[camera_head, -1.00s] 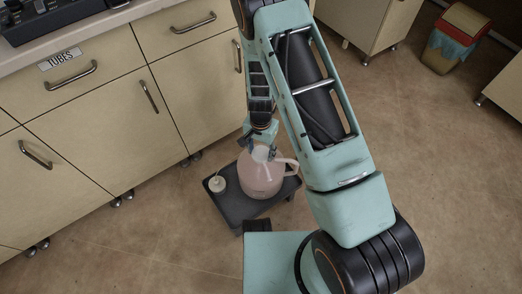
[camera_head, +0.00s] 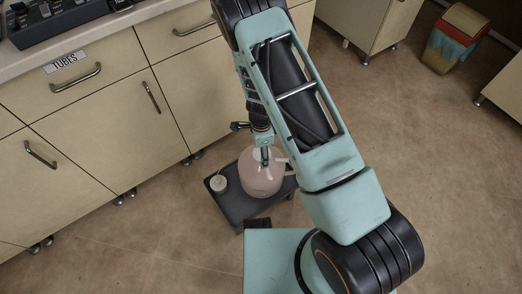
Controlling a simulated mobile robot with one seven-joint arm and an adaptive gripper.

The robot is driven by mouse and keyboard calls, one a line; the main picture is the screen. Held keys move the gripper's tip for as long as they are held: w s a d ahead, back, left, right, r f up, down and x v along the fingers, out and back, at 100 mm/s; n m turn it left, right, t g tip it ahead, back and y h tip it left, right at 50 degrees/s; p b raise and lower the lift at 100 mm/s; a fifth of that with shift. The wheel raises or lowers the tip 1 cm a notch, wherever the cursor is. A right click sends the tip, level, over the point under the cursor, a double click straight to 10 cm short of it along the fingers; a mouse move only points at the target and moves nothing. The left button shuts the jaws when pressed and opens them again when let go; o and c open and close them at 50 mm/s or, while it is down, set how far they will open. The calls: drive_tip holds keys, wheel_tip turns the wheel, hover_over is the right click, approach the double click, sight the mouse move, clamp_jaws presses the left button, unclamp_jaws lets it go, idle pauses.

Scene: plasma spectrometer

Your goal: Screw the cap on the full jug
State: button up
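A large translucent pinkish jug (camera_head: 262,181) stands upright on a dark tray-like stand (camera_head: 238,214) on the floor. Its handle shows only in part on the right. My gripper (camera_head: 264,160) points down at the jug's top, in front of or over its neck. The fingers are small and dark here, and I cannot tell whether they are open, shut or touching the jug. The jug's mouth is hidden, and no cap can be made out on it. A small whitish round item (camera_head: 218,184) with a thin upright stem sits on the stand's left side.
Beige cabinets (camera_head: 90,140) with metal handles stand close behind and left of the stand. A black device (camera_head: 70,18) is on the counter. A bin (camera_head: 455,40) stands at the far right. The floor (camera_head: 440,150) on the right is clear.

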drive_tip(key=shift+o, duration=0.7)
drive_tip(key=shift+w, duration=0.1)
drive_tip(key=n+b, duration=0.1)
drive_tip(key=n, duration=0.1)
drive_tip(key=shift+f+n, duration=0.1)
drive_tip(key=shift+n, duration=0.3)
drive_tip(key=n+b, duration=0.1)
drive_tip(key=n, duration=0.4)
drive_tip(key=n+b, duration=0.1)
drive_tip(key=n, duration=0.4)
drive_tip(key=shift+n, duration=0.4)
drive_tip(key=n+b, duration=0.1)
drive_tip(key=n, duration=0.3)
drive_tip(key=shift+n, duration=0.4)
